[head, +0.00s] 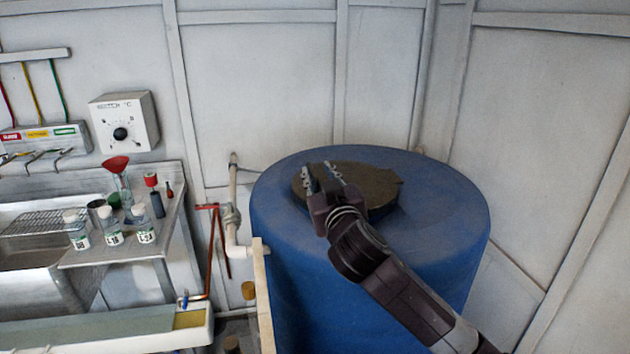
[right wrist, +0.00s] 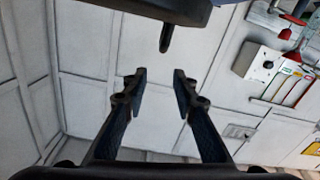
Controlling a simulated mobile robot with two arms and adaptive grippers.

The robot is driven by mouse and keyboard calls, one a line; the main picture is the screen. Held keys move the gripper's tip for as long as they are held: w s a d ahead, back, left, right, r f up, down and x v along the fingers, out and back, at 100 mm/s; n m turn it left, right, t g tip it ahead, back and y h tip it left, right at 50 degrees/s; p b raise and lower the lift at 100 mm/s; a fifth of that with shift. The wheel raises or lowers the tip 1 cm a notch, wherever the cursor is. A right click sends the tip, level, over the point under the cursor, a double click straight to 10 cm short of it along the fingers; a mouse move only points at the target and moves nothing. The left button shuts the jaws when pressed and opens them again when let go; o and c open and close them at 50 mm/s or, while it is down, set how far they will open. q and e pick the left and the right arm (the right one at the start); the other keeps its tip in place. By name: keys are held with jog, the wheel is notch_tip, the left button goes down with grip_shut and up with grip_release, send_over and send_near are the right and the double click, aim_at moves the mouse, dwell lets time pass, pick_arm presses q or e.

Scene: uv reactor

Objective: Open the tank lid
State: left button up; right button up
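The blue tank (head: 450,235) stands in the corner, with a dark brownish round lid (head: 372,180) lying flat on its top. The lid has a small pointed tab at its right edge. My right gripper (head: 321,170) reaches over the left part of the lid in the head view. In the right wrist view my right gripper (right wrist: 160,78) is open, with nothing between its fingers. A dark shape with a short peg (right wrist: 166,37) shows beyond the fingertips, apart from them; it may be part of the lid. My left gripper is not in view.
A metal sink bench (head: 105,255) with several bottles and a red funnel (head: 115,164) stands at left. A temperature control box (head: 124,122) hangs on the wall. A pale pipe (head: 233,205) runs left of the tank. Walls close in behind and right.

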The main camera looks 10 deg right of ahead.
aim_at(312, 169)
jog(key=f, duration=0.1)
jog(key=f+b, duration=0.1)
jog(key=shift+w+d+f+b, duration=0.2)
jog(key=shift+d+f+b, duration=0.1)
jog(key=shift+f, duration=0.1)
jog(key=shift+f+b, duration=0.3)
jog(key=shift+b, duration=0.1)
jog(key=w+b, duration=0.1)
jog(key=w, duration=0.5)
jog(key=shift+w, duration=0.9)
jog(key=shift+c, duration=0.2)
grip_shut()
